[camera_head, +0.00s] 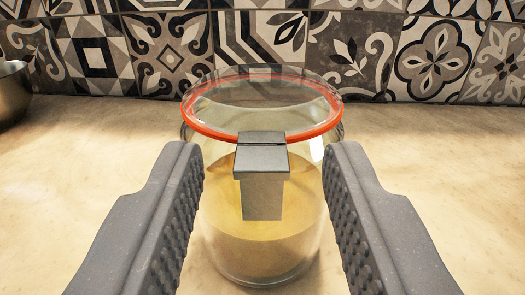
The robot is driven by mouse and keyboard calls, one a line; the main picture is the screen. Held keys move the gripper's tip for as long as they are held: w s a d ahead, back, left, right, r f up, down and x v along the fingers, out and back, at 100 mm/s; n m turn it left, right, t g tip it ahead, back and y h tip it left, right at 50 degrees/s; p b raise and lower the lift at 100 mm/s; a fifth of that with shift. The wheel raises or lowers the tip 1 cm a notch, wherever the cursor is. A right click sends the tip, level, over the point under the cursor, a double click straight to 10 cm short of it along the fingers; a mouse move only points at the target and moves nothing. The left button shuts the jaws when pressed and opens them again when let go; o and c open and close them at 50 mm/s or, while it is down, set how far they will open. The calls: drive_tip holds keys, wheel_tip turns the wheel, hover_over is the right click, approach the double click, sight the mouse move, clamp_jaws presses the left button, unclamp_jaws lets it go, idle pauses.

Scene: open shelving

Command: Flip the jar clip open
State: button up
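A clear glass jar (225,185) with an orange-red seal ring under its glass lid (225,95) stands upright on the counter in the middle of the view. A pale yellow content fills its lower part. A grey metal clip (262,185) sits on the near side of the jar, from the lid rim down over the front, and lies flat against it. My gripper (263,180) is open, with one dark ridged finger left of the jar and one right of it. The clip is between them, and neither finger appears to touch it.
The pale stone counter (430,150) is clear to the right of the jar and mostly clear to the left. A metal bowl (13,95) stands at the far left edge. A patterned tile wall (340,50) rises behind the jar.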

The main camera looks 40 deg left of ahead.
sight(262, 175)
clamp_jaws()
drive_tip(key=shift+f, duration=0.15)
drive_tip(key=shift+s+d+f+t+y+b, duration=0.2)
drive_tip(key=shift+f+t+y+b, duration=0.3)
drive_tip(key=shift+t+y, duration=0.4)
drive_tip(key=shift+s+d+f+t+y+b, duration=0.2)
drive_tip(key=shift+f+t+y+b, duration=0.15)
drive_tip(key=shift+t+y+b, duration=0.4)
drive_tip(key=shift+s+d+f+t+y+b, duration=0.2)
drive_tip(key=shift+f+t+y+b, duration=0.2)
drive_tip(key=shift+t+y, duration=0.6)
drive_tip(key=shift+f, duration=0.1)
unclamp_jaws()
